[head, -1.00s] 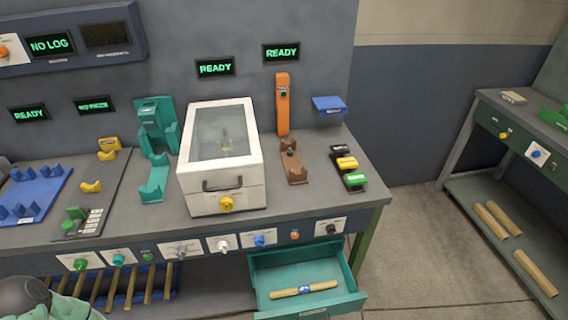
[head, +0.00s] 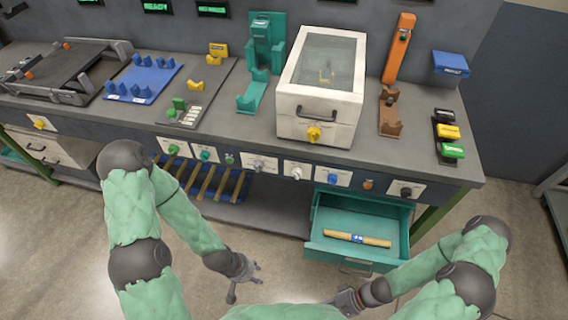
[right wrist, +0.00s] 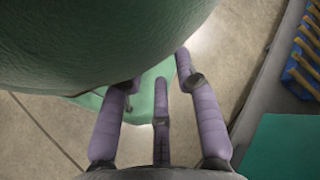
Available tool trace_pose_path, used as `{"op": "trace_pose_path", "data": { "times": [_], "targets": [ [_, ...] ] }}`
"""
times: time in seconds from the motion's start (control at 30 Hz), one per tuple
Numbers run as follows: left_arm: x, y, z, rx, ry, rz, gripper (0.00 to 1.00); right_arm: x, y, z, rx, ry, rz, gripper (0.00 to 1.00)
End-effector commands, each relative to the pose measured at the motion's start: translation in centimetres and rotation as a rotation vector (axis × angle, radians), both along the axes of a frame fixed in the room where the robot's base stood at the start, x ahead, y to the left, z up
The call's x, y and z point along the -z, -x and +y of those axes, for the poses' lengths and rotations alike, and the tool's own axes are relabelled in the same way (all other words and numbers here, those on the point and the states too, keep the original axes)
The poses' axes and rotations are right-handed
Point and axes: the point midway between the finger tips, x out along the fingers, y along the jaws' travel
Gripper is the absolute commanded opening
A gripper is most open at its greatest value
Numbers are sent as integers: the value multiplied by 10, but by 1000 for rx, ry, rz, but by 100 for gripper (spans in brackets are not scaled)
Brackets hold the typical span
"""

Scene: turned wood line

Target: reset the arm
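In the head view my left arm comes down from the left and ends in the left gripper (head: 246,284). Its fingers are spread, with nothing between them, over the floor in front of the bench. In the right wrist view the right gripper's (right wrist: 158,78) purple-grey fingers stand apart and hold nothing. One of my green arm links fills the top of that view.
The open teal drawer (head: 318,244) juts out from the bench (head: 250,137) and holds a turned wood piece (head: 357,239) with a blue band. A white box with a window (head: 310,104) stands on the bench. A rack of wood sticks (head: 205,181) is below. The floor in front is clear.

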Motion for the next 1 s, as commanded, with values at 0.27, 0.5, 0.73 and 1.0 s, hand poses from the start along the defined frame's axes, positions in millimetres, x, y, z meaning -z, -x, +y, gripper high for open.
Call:
{"op": "trace_pose_path", "data": {
  "times": [0.27, 0.5, 0.73, 1.0],
  "targets": [
    [0, 0, 0, 0, 0, 0, 40, -12, -33, -10, -235, 350, -100, 32],
    [0, 0, 0, 0, 0, 0, 40, -40, -88, 7, -263, 526, -324, 32],
    [0, 0, 0, 0, 0, 0, 40, -61, -114, 27, -236, 554, -445, 32],
    [0, 0, 0, 0, 0, 0, 40, -63, -116, 28, -231, 555, -453, 32]
  ]
}}
